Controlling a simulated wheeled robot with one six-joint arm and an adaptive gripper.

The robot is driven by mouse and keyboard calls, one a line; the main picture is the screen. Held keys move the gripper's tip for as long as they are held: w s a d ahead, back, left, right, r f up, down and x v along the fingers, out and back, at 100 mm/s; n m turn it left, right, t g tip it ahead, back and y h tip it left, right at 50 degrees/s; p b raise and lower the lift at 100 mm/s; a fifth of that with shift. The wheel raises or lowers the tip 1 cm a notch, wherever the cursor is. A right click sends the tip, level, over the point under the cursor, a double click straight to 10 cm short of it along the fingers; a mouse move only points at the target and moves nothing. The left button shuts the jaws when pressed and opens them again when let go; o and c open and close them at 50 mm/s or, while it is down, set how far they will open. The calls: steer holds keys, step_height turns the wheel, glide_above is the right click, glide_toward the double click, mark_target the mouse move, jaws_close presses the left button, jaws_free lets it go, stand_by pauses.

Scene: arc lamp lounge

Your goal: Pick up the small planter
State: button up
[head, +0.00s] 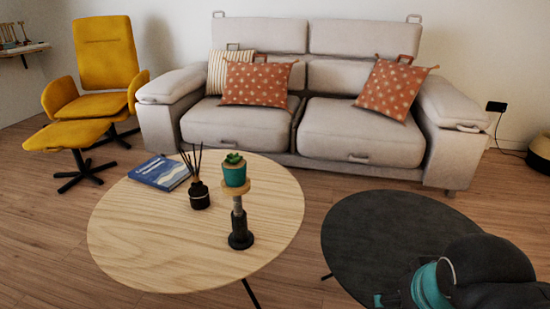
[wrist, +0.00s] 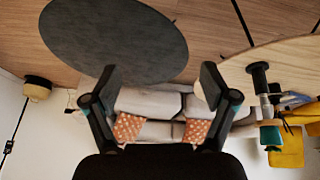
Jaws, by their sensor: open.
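The small planter (head: 234,175) is a teal pot with a green succulent. It stands upright on the round wooden top of a dark pedestal (head: 240,226), on the light wood coffee table (head: 150,245). The wrist view is upside down; there the planter (wrist: 270,135) hangs at the right edge, beyond the right finger. My gripper (wrist: 158,82) is open and empty, its two dark fingers wide apart, well away from the planter. In the head view my dark and teal arm fills the lower right corner, and the fingers cannot be made out.
A black reed diffuser (head: 199,194) stands just left of the pedestal, its sticks leaning near the planter. A blue book (head: 160,172) lies behind it. A low dark round table (head: 385,235) is at right. A grey sofa (head: 240,123) and yellow chair (head: 106,55) stand behind.

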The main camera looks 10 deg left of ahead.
steer(key=w+a+f+n+h+b, duration=0.15)
steer(key=w+n+h, duration=0.25)
steer(key=w+n, duration=0.45)
steer(key=n+t+y+b, duration=0.4)
steer(key=n+t, duration=0.8)
steer(key=n, duration=1.4)
glide_toward(229, 176)
steer(key=shift+m+h, duration=0.25)
steer(key=shift+h, duration=0.15)
steer(key=w, duration=0.2)
steer(key=w+b, duration=0.1)
steer(key=w, duration=0.4)
steer(key=shift+w+f+b, duration=0.2)
steer(key=shift+f+b, duration=0.05)
steer(key=shift+b, duration=0.1)
steer(key=shift+w+d+f, duration=0.15)
steer(key=shift+w+d, duration=0.05)
steer(key=shift+w, duration=1.2)
steer(key=shift+w+d+f, duration=0.15)
steer(key=shift+w, duration=1.3)
steer(key=c, duration=1.4)
